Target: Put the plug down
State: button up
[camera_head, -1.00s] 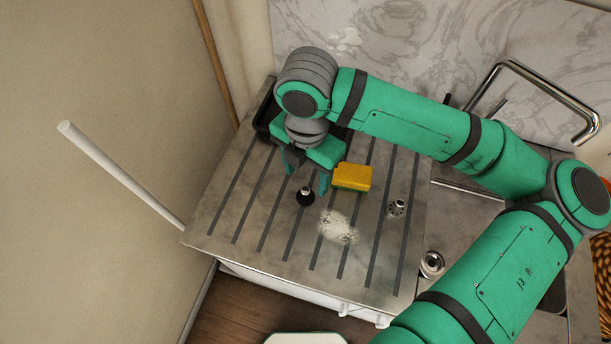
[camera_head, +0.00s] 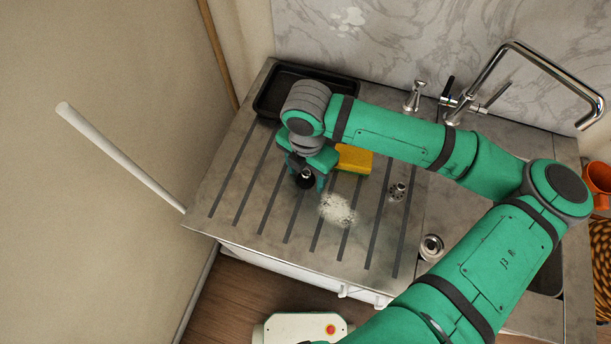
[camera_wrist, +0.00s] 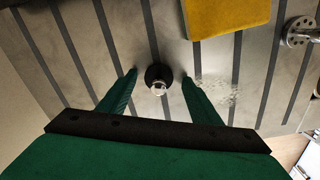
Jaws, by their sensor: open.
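The plug (camera_head: 306,180) is a small black disc with a shiny metal knob. It is on the ribbed steel draining board (camera_head: 215,195), left of the foam patch. In the wrist view the plug (camera_wrist: 158,77) shows between my two green fingertips, with a gap on each side. My gripper (camera_head: 306,174) is open and over the plug in the head view, with its fingers astride it; it also shows in the wrist view (camera_wrist: 160,78). I cannot tell the exact height of the fingertips above the board.
A yellow sponge (camera_head: 354,159) lies close behind and right of my gripper. White foam (camera_head: 338,208) and a metal strainer (camera_head: 398,192) are to the right. A black tray (camera_head: 280,90) is at the back, and a tap (camera_head: 540,65) stands behind the sink. The board's front left is clear.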

jog(key=shift+a, duration=0.1)
jog(key=c, duration=1.2)
